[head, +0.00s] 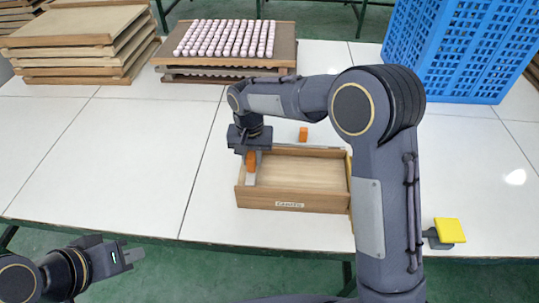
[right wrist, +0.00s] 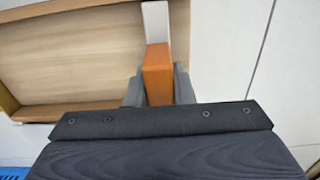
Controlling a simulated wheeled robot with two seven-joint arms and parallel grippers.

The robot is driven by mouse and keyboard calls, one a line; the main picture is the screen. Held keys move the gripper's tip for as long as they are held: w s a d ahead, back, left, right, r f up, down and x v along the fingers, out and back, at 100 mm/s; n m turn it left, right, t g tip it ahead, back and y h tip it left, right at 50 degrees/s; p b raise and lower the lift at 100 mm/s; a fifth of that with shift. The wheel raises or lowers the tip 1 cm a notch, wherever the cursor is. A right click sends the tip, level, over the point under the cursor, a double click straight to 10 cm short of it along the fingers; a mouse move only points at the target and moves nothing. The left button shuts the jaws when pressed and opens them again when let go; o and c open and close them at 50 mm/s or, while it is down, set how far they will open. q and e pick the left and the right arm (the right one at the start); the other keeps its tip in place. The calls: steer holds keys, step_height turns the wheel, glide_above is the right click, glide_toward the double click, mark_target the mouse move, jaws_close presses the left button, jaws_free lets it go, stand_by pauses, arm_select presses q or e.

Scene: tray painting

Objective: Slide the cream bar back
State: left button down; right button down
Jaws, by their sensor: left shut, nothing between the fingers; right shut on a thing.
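A wooden tray (head: 275,206) with a light wood floor stands near the table's front edge. A pale cream bar (head: 250,181) with an orange block (head: 253,160) lies along its left side, running front to back. In the right wrist view the pale bar (right wrist: 155,22) extends past the orange block (right wrist: 157,75). My right gripper (head: 252,156) comes down over the tray's back left corner, its fingers shut on either side of the orange block. My left gripper (head: 130,257) is shut and empty, low at the left, in front of the table.
Another orange block (head: 303,134) stands at the tray's back, beside a thin pale strip (head: 318,148). A yellow strip (head: 350,180) lines the right side. Behind are a rack of pink-white pieces (head: 228,38), stacked trays (head: 80,40) and a blue crate (head: 465,45). Left is clear.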

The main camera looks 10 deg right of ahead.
steer(key=shift+a+r, duration=0.1)
steer(key=shift+a, duration=0.2)
steer(key=c, duration=1.2)
jaws_free()
steer(key=shift+w+a, duration=0.1)
steer(key=shift+a, duration=0.1)
steer(key=shift+c, duration=0.2)
steer(key=shift+d, duration=0.1)
step_height(320, 180, up, 8)
steer(key=shift+f, duration=0.25)
steer(key=shift+r, duration=0.1)
